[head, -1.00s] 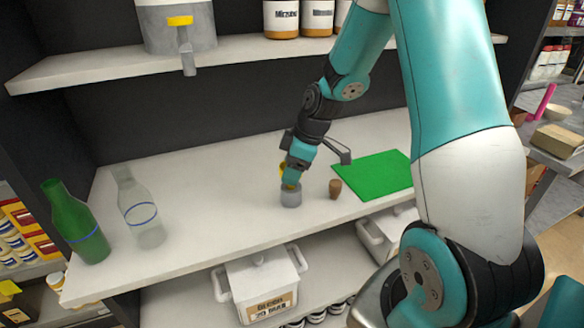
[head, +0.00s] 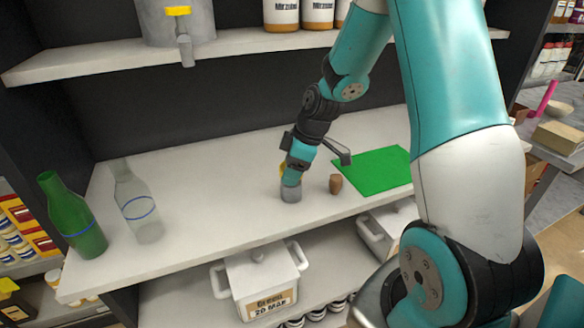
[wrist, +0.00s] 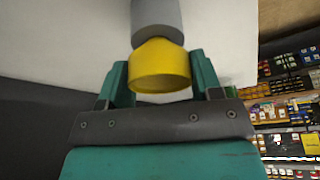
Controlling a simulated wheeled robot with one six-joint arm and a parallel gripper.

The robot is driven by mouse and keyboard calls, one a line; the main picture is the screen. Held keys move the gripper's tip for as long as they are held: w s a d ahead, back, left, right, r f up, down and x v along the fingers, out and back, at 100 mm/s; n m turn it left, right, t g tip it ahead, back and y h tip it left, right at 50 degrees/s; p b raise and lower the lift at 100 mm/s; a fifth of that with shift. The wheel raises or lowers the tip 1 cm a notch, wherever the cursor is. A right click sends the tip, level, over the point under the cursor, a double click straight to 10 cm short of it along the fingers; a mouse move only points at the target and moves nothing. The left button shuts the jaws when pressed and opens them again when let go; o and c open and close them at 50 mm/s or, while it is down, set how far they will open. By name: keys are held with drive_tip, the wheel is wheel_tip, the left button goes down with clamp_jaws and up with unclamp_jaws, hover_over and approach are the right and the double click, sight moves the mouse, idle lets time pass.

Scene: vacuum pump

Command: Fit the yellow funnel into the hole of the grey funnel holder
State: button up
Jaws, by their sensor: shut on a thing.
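The yellow funnel (wrist: 161,67) is between the two teal fingers of my gripper (wrist: 162,74) in the wrist view, its wide mouth facing the camera. My gripper is shut on it. The grey funnel holder (wrist: 157,18) is straight beyond the funnel, and the funnel's narrow end meets or overlaps it. The hole is hidden, so I cannot tell how deep the funnel sits. In the head view my gripper (head: 291,180) points down just over the grey holder (head: 291,194) on the white shelf, and only a sliver of yellow (head: 282,171) shows.
A brown cork (head: 336,184) stands close right of the holder, with a green mat (head: 375,169) behind it. A green bottle (head: 72,218) and a clear bottle (head: 137,203) stand at the left. White shelf (head: 215,195) between them is bare. An upper shelf (head: 110,62) overhangs behind.

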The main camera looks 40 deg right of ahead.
drive_tip(key=shift+f, duration=0.15)
drive_tip(key=o, duration=1)
drive_tip(key=b+v, duration=0.1)
drive_tip(key=v, duration=1.6)
drive_tip(key=shift+r, duration=0.25)
drive_tip(key=s+a, duration=0.2)
drive_tip(key=a, duration=0.9)
drive_tip(key=s+a+f+m+g+y, duration=0.1)
drive_tip(key=s+a+f+m+g, duration=0.1)
drive_tip(key=s+a, duration=1.3)
drive_tip(key=shift+s+a+f+g, duration=0.3)
drive_tip(key=shift+s+a+g, duration=0.1)
drive_tip(key=shift+a, duration=0.05)
